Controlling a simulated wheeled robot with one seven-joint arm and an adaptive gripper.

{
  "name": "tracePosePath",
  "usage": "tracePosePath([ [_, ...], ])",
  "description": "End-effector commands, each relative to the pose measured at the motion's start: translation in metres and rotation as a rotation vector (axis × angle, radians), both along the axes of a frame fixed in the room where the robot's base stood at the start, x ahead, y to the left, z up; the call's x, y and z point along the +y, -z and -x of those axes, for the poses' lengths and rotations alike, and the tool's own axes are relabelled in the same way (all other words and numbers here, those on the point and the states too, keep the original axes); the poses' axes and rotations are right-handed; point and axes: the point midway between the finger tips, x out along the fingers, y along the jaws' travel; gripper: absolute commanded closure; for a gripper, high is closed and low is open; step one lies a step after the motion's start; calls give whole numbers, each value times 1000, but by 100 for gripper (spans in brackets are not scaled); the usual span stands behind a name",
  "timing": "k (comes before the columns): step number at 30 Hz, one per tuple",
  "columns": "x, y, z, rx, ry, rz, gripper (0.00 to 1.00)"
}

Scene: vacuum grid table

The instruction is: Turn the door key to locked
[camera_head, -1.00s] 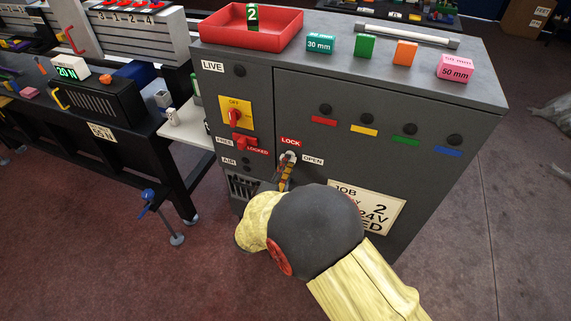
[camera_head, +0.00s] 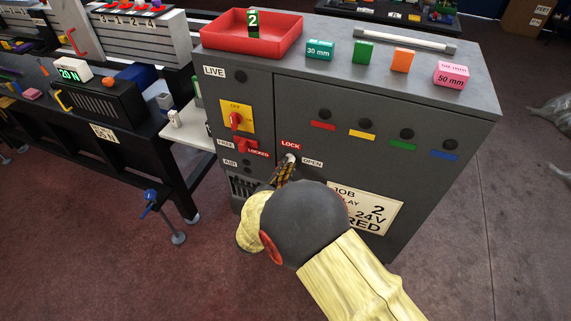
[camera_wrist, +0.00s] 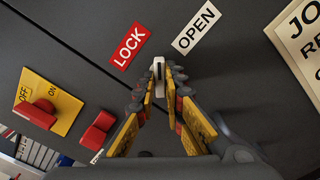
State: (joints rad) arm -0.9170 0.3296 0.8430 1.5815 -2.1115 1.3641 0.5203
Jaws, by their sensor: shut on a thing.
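The door key (camera_wrist: 158,66) is a small pale piece on the dark grey cabinet door, between the red LOCK label (camera_wrist: 130,46) and the white OPEN label (camera_wrist: 196,27) in the wrist view. My gripper (camera_wrist: 159,84) is shut on the key, one yellow-and-grey finger on each side. The fingers hide most of the key, so its exact turn angle is hard to tell. In the head view the key (camera_head: 291,158) shows as a small light spot just below LOCK, and my gripper (camera_head: 285,170) reaches it from below.
A yellow plate with a red OFF/ON rotary switch (camera_head: 235,118) and a red FREE/LOCKED lever (camera_head: 241,146) sit left of the key. A job sign (camera_head: 368,210) is at lower right. A red tray (camera_head: 225,37) and coloured blocks stand on top of the cabinet (camera_head: 345,95).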

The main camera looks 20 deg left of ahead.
Motion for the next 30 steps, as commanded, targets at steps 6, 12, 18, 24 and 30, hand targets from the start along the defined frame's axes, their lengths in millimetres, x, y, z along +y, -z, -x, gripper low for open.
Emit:
tracePosePath([
  [6, 0, -1, 0, 19, 0, 207, 100],
  [12, 0, -1, 0, 34, 0, 396, 100],
  [18, 0, -1, 0, 47, -1, 571, 100],
  [24, 0, 0, 0, 59, -1, 711, 100],
  [30, 0, 1, 0, 66, -1, 805, 100],
])
